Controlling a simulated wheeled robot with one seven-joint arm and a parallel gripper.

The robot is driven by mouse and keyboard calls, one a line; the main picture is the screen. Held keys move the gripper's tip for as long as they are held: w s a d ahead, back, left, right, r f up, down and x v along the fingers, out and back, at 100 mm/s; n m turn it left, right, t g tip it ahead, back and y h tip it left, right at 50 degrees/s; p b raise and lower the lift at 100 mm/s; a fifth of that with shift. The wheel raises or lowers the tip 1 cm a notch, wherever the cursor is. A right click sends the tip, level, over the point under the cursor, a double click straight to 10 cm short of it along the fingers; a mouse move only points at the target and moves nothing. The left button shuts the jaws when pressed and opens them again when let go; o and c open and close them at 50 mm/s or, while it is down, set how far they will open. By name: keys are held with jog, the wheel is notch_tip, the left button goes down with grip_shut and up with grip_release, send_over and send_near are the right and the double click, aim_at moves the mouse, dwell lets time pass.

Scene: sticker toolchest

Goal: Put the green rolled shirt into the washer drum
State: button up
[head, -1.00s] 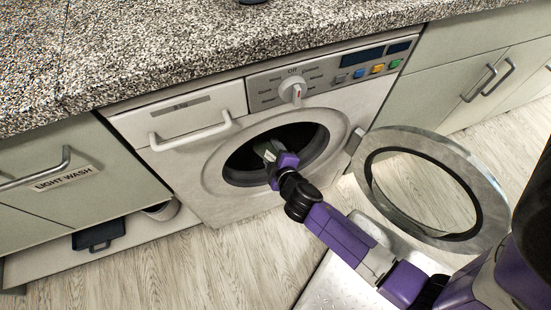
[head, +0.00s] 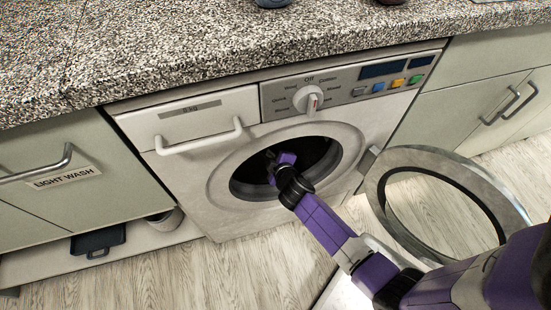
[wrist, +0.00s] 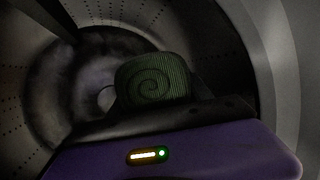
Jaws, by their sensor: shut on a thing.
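The washer (head: 228,213) has its round door (head: 378,200) swung open to the right. Its dark drum opening (head: 318,160) faces me, and my gripper (head: 271,155) reaches into it. In the wrist view the green rolled shirt (wrist: 154,80) shows its spiral end at my gripper (wrist: 155,108), which is shut on it. The perforated drum wall (wrist: 105,58) surrounds the shirt. In the head view the shirt is hidden inside the dark opening. I cannot tell whether the shirt touches the drum.
A speckled countertop (head: 200,50) runs above the washer. The detergent drawer handle (head: 200,138) sticks out at the upper left of the front. A dark blue bin (head: 98,241) and a pale round container (head: 165,221) sit low at the left.

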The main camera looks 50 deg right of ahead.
jog(key=shift+b+x, duration=2.1)
jog(key=shift+x, duration=2.85)
jog(key=o, duration=1.6)
jog(key=shift+p+v, duration=1.5)
jog(key=shift+v, duration=2.4)
jog(key=shift+w, duration=0.1)
